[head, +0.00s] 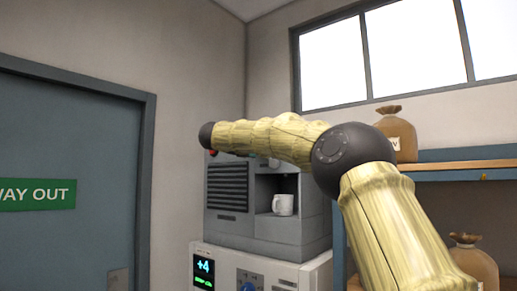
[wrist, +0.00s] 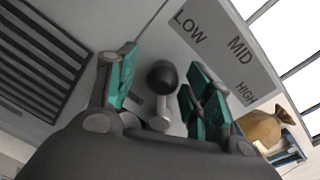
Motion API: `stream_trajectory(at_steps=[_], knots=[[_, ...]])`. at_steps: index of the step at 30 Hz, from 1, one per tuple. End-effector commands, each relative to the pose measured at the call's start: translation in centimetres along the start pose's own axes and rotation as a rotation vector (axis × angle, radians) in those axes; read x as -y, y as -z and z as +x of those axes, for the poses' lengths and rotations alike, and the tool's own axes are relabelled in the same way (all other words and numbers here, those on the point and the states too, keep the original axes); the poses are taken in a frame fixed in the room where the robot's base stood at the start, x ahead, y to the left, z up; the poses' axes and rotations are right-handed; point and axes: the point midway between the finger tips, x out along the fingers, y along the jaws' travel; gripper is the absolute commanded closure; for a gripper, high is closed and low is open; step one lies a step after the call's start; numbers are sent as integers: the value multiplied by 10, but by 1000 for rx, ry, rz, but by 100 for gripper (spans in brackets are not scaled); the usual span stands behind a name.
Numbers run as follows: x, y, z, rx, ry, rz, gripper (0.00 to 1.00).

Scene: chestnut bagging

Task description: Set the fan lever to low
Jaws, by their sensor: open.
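The fan lever (wrist: 162,76) has a round black knob on a short grey stem and stands out from a grey panel in the wrist view. A label plate (wrist: 212,40) reading LOW, MID and HIGH is beyond it to the upper right. I cannot tell which word the lever points at. My gripper (wrist: 158,82) is open, with one teal-padded finger left of the knob and the other right of it. The knob is between the fingers, with gaps visible on both sides. In the head view my arm hides the lever and most of my gripper.
A white unit (head: 222,256) with a "+4" display is below. Sacks (head: 403,146) stand on a shelf at the right. A blue door (head: 60,130) is at the left.

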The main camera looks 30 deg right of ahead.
Motion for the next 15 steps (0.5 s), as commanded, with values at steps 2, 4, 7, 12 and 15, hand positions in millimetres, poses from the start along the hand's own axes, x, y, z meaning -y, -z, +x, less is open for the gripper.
stream_trajectory(at_steps=[2, 4, 7, 12, 15], knots=[[0, -2, -14, 3, -2, 0, 49], [0, -1, -26, 3, -2, 0, 49], [0, -2, -45, 3, -2, -1, 49], [0, -1, -75, 3, -1, 1, 49], [-1, -1, -88, 2, -2, 0, 49]])
